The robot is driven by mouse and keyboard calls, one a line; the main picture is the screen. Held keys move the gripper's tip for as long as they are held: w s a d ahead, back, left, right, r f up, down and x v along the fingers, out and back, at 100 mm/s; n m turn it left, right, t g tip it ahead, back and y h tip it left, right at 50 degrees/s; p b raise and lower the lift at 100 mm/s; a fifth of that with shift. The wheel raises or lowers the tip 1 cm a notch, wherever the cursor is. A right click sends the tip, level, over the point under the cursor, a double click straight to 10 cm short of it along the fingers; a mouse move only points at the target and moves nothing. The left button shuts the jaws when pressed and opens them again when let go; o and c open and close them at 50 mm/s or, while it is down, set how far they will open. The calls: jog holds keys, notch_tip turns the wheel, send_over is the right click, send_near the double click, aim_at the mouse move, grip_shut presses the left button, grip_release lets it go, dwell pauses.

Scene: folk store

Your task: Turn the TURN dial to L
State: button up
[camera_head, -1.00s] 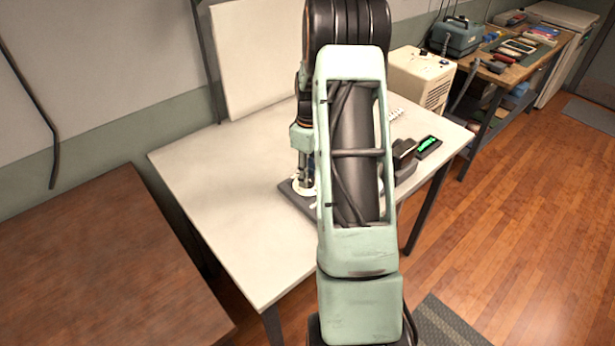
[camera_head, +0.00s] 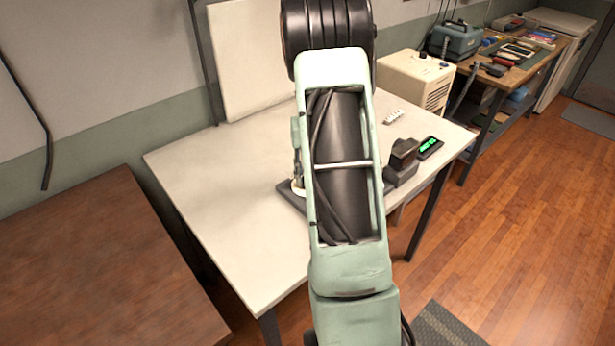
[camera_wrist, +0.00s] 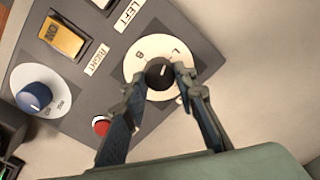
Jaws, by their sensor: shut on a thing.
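The dial is a black knob (camera_wrist: 157,73) on a round white disc (camera_wrist: 137,67), seen in the wrist view on a grey panel (camera_wrist: 201,38). The disc carries the letter L at its upper right and another letter, looking like B, at its upper left. A short light mark shows on the knob; its exact heading is hard to tell. My gripper (camera_wrist: 160,79) is shut on the black knob, one fingertip on each side. In the head view my arm hides the gripper and most of the panel; only a panel edge (camera_head: 291,196) shows. No TURN label is readable.
The panel also holds a blue knob (camera_wrist: 34,96), a red button (camera_wrist: 101,125), a yellow ON switch (camera_wrist: 62,37) and LEFT and RIGHT labels. A dark block (camera_head: 401,166) and a green-lit display (camera_head: 429,147) stand on the white table (camera_head: 215,215). The table's left part is clear.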

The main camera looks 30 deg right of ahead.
jog(key=shift+m, duration=2.1)
jog(key=o, duration=1.2)
jog(key=shift+c, duration=0.2)
jog(key=shift+r, duration=0.1)
notch_tip(320, 180, up, 12)
jog(key=shift+s+d, duration=0.25)
jog(key=shift+s, duration=0.05)
